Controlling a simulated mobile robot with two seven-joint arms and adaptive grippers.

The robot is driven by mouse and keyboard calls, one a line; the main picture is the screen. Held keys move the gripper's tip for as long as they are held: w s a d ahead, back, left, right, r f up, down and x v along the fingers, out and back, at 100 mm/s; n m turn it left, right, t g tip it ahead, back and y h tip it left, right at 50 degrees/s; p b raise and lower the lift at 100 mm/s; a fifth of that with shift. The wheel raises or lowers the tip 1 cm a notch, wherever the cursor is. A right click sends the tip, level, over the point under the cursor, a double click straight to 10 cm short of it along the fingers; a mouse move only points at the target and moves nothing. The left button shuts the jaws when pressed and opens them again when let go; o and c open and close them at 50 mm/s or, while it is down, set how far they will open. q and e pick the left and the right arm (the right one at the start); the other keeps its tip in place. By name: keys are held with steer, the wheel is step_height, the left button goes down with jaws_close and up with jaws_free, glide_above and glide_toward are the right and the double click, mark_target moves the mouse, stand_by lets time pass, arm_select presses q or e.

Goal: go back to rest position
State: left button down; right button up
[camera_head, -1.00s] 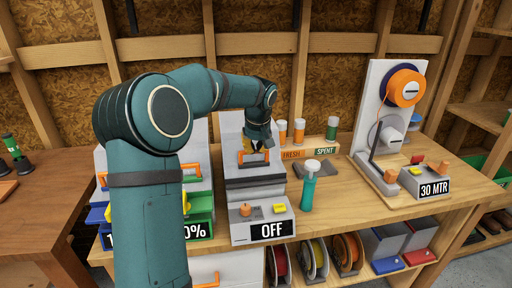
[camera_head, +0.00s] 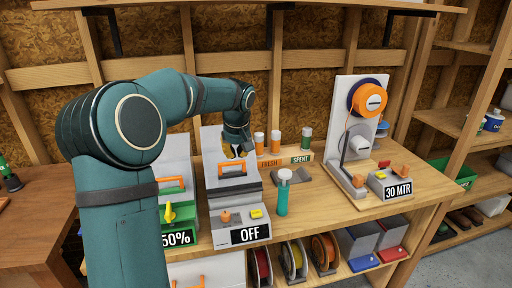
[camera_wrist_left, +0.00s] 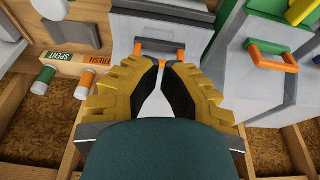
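My left arm comes in from the left and reaches over the bench. My left gripper (camera_head: 238,150) hangs behind and just above the orange handle (camera_head: 232,169) of the grey machine with the OFF sign (camera_head: 250,234). In the left wrist view my left gripper's two yellow fingers (camera_wrist_left: 163,66) stand a little apart with nothing between them. The orange handle (camera_wrist_left: 160,46) shows beyond the fingertips, and I see no grip on it. My right gripper is in neither view.
A green bottle (camera_head: 282,198) stands right of the OFF machine. Orange canisters (camera_head: 259,143) stand by the FRESH/SPENT rack (camera_head: 301,160). An orange spool machine (camera_head: 357,150) is further right. A green box with a 50% sign (camera_head: 178,238) is left. Bare bench top (camera_head: 330,207) lies between bottle and spool machine.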

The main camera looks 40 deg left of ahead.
arm_select(q)
steer(key=d+f+m+h, duration=0.5)
steer(key=d+f+m, duration=0.1)
steer(key=d+f, duration=1.75)
steer(key=s+d+f+m, duration=0.1)
steer(key=s+d+f, duration=0.5)
steer(key=s, duration=0.3)
steer(key=s+d+f+m+h, duration=0.1)
steer(key=s+d+f, duration=0.6)
steer(key=s, duration=0.2)
steer(key=shift+s+d+f+m, duration=0.15)
steer(key=shift+d+f+m, duration=0.1)
steer(key=shift+f+m, duration=0.1)
